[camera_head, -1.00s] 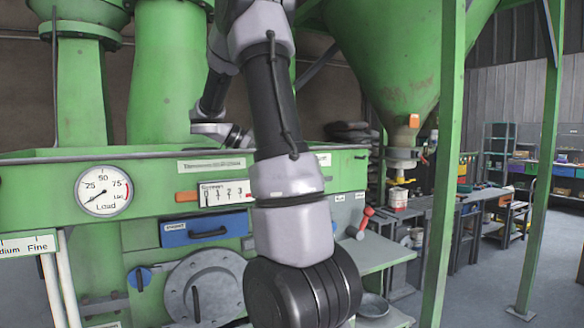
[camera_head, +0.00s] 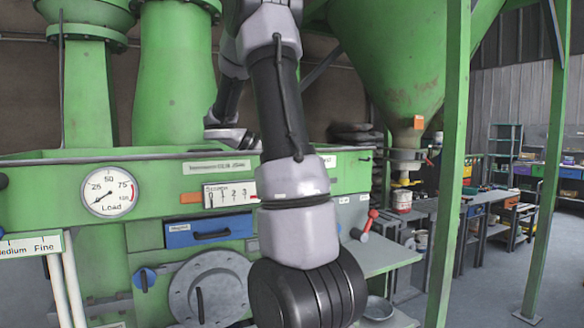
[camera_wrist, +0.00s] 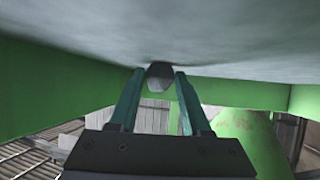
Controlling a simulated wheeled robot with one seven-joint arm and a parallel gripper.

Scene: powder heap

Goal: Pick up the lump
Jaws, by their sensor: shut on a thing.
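In the wrist view, my gripper (camera_wrist: 160,78) has two teal fingers shut on the lump (camera_wrist: 159,76). The lump is small, grey and faceted, and sits between the fingertips. It lies right against the edge of the pale grey powder (camera_wrist: 160,35), which fills the top of the view. I cannot tell whether the lump touches the powder.
Green walls (camera_wrist: 235,92) border the powder in the wrist view. In the head view, a green machine housing carries a load gauge (camera_head: 109,193), a blue drawer (camera_head: 205,231) and a round hatch (camera_head: 208,289).

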